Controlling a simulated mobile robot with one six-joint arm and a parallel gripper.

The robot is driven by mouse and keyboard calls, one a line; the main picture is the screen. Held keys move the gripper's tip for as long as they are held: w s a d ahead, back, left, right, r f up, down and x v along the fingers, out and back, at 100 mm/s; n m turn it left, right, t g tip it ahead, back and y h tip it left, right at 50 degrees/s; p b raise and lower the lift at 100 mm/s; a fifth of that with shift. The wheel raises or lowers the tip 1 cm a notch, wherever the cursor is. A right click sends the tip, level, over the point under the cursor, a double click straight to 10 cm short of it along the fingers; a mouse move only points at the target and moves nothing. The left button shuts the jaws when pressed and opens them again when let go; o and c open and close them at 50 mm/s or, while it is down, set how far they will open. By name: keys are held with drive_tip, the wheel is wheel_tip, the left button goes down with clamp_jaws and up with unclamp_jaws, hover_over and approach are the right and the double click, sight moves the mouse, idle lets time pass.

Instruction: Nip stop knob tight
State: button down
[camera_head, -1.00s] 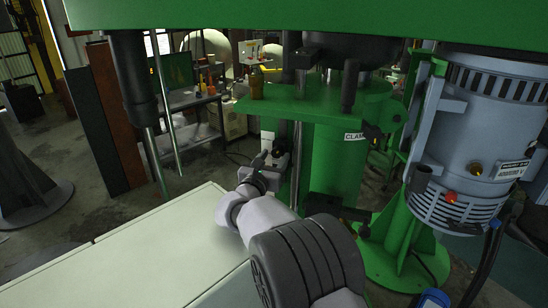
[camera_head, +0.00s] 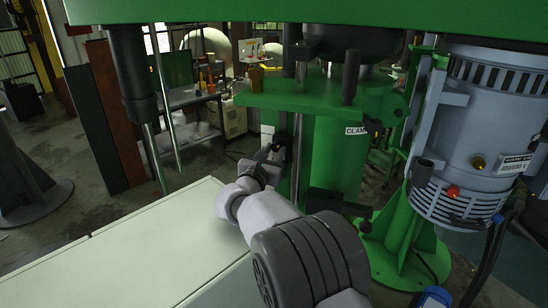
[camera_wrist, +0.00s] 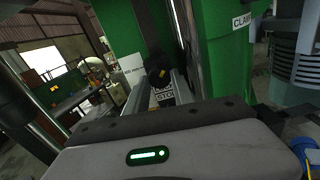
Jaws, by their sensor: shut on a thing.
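The stop knob looks to be the small dark knob (camera_wrist: 157,74) with a yellow mark, between my fingers in the wrist view. My gripper (camera_wrist: 160,84) is shut on it, with one grey finger on each side. In the head view my gripper (camera_head: 272,151) is at the green machine column, left of the "CLAMP" label (camera_head: 356,130). The knob cannot be made out there; my wrist and fingers cover that spot. How far it is screwed in cannot be seen.
A grey motor (camera_head: 478,130) stands at the right. A pale flat surface (camera_head: 130,245) lies at lower left. Dark posts (camera_head: 131,75) hang at left.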

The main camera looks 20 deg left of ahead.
drive_tip(key=m+b, duration=0.1)
drive_tip(key=b, duration=0.2)
drive_tip(key=m+b, duration=0.2)
drive_tip(key=b, duration=0.1)
drive_tip(key=shift+f, duration=0.35)
drive_tip(key=m+b, duration=0.3)
drive_tip(key=b, duration=0.1)
drive_tip(key=m+b, duration=0.3)
drive_tip(key=b, duration=0.1)
drive_tip(key=shift+a+r+m+b, duration=0.1)
drive_tip(key=shift+r+m+b, duration=0.1)
drive_tip(key=shift+m+b, duration=0.2)
drive_tip(key=m+b, duration=0.5)
drive_tip(key=shift+r, duration=0.15)
drive_tip(key=m+b, duration=0.1)
drive_tip(key=m, duration=0.1)
drive_tip(key=m+b, duration=0.1)
drive_tip(key=m, duration=0.1)
drive_tip(key=m+b, duration=0.1)
drive_tip(key=b, duration=0.1)
drive_tip(key=shift+r+m, duration=0.3)
drive_tip(key=shift+m, duration=0.1)
drive_tip(key=c, duration=1.1)
unclamp_jaws()
